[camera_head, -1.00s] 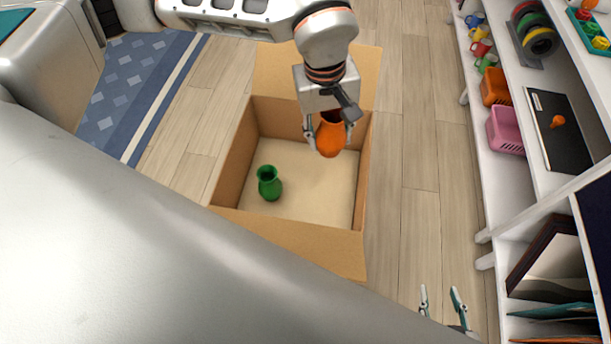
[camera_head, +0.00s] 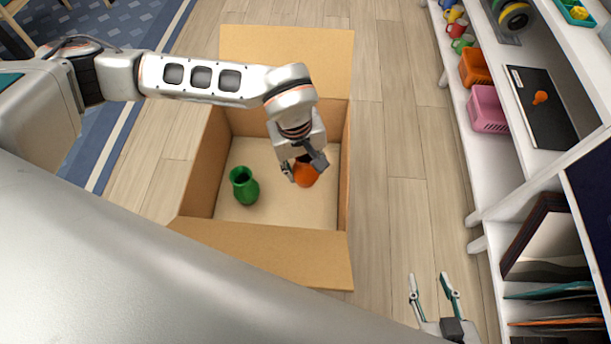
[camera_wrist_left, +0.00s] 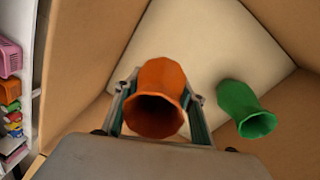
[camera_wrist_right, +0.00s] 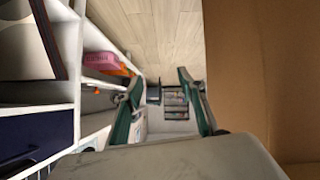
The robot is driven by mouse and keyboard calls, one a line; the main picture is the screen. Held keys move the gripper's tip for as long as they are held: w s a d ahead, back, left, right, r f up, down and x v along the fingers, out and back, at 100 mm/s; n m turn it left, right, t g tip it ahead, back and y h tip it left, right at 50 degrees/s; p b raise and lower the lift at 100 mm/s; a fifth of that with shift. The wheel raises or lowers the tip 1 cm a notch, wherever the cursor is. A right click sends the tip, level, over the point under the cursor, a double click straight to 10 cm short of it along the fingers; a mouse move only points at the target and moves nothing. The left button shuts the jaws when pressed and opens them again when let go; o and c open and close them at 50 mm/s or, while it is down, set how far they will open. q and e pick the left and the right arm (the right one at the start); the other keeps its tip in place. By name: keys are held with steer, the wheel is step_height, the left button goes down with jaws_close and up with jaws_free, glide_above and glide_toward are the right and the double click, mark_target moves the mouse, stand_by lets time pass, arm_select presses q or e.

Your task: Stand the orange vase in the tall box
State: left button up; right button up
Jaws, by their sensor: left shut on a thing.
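The orange vase (camera_head: 306,175) is inside the tall cardboard box (camera_head: 262,240), toward its right side. My left gripper (camera_head: 303,172) is shut on it from above. In the left wrist view the orange vase (camera_wrist_left: 158,95) sits between the two fingers, mouth toward the camera, roughly upright. Whether its base touches the box floor I cannot tell. A green vase (camera_head: 244,186) stands on the box floor to the left, apart from the orange one; it also shows in the left wrist view (camera_wrist_left: 243,108). My right gripper (camera_head: 434,296) is open and empty, outside the box at the lower right.
A white shelf unit (camera_head: 478,190) runs along the right, holding a pink basket (camera_head: 487,109), an orange basket (camera_head: 475,68), a black board (camera_head: 540,115) and folders. The box flaps are folded outward. Bare wooden floor (camera_head: 395,150) lies between box and shelf.

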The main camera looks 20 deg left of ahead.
mark_target(304, 180)
arm_select(q)
steer(key=f+b, duration=0.1)
steer(key=f, duration=0.4)
steer(key=shift+s, duration=0.2)
steer(key=shift+w+f, duration=0.1)
steer(key=shift+f, duration=0.05)
steer(key=shift+r, duration=0.2)
arm_select(e)
steer(key=shift+s+a+f, duration=0.15)
steer(key=shift+f, duration=0.1)
arm_select(q)
steer(key=shift+f, duration=0.15)
steer(key=o, duration=1.1)
arm_select(e)
steer(key=shift+s+f, duration=0.1)
steer(key=shift+f, duration=0.05)
